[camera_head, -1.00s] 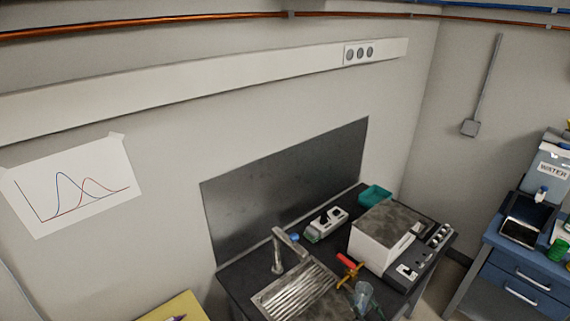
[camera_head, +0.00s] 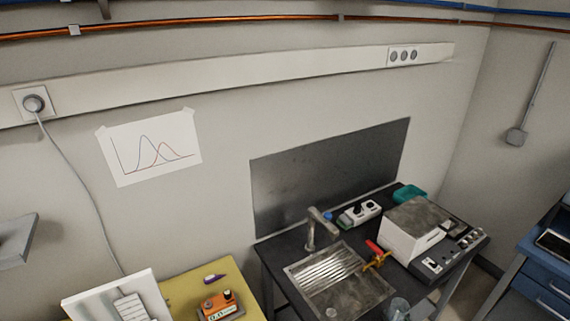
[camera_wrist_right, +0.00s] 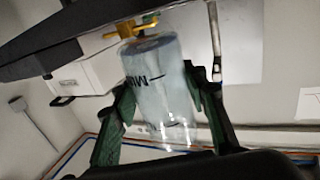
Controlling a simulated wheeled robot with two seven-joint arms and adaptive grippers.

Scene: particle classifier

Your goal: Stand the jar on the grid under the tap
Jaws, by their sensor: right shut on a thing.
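The clear jar (camera_head: 397,310) shows at the bottom edge of the head view, in front of the sink unit. In the right wrist view the jar (camera_wrist_right: 160,95), with dark lettering, sits between the two green fingers of my right gripper (camera_wrist_right: 165,85), which is shut on it. A grey tap (camera_head: 318,228) stands behind a metal sink (camera_head: 350,297) with a ribbed grid-like part (camera_head: 328,268). A brass tap with a red handle (camera_head: 375,252) is at the sink's right; its yellow body (camera_wrist_right: 130,28) shows near the jar's end in the wrist view. My left gripper is out of view.
A white box-like device (camera_head: 415,230) with a dark top stands right of the sink. A white-and-grey instrument (camera_head: 360,214) and a teal tray (camera_head: 410,194) are behind. A yellow table (camera_head: 185,292) with an orange meter (camera_head: 221,305) is at left.

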